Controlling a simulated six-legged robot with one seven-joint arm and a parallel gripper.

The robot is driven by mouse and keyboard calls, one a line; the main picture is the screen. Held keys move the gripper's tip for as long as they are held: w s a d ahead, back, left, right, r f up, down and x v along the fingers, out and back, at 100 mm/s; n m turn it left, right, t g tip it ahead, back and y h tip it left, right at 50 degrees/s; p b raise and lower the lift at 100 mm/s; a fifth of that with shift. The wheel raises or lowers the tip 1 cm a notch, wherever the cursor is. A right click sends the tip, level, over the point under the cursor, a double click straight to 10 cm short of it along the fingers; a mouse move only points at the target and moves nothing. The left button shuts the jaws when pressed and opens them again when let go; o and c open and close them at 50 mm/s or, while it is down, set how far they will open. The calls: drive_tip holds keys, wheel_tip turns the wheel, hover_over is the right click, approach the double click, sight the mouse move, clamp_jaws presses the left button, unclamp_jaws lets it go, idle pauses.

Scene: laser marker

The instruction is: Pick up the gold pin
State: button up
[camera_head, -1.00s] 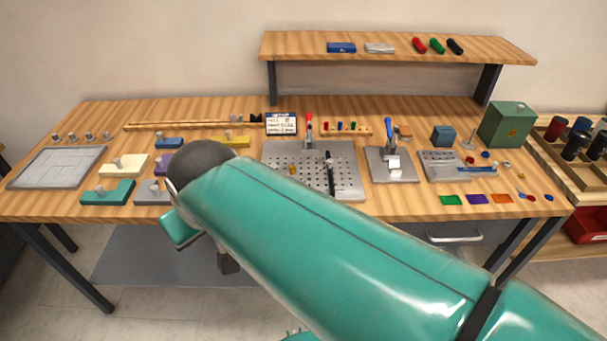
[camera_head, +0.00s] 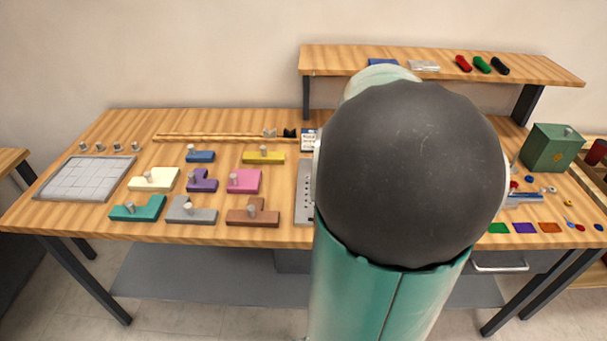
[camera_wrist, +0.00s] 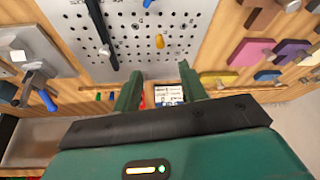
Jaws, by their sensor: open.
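The gold pin (camera_wrist: 160,41) stands on the grey perforated plate (camera_wrist: 128,48) in the wrist view, beyond my fingertips and near the middle of the picture. My gripper (camera_wrist: 159,74) is open, with its two green fingers apart and nothing held between them. The pin is clear of both fingers. In the head view my arm hides the gripper and the pin; only the left edge of the plate (camera_head: 303,205) shows there.
A black bar (camera_wrist: 104,35) lies on the plate left of the pin. A blue-handled clamp (camera_wrist: 40,88) is further left. Coloured blocks with knobs, such as the pink one (camera_head: 244,181), lie left of the plate in the head view. A shelf (camera_head: 545,74) spans the back.

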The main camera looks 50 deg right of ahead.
drive_tip(key=x, duration=1.4)
clamp_jaws()
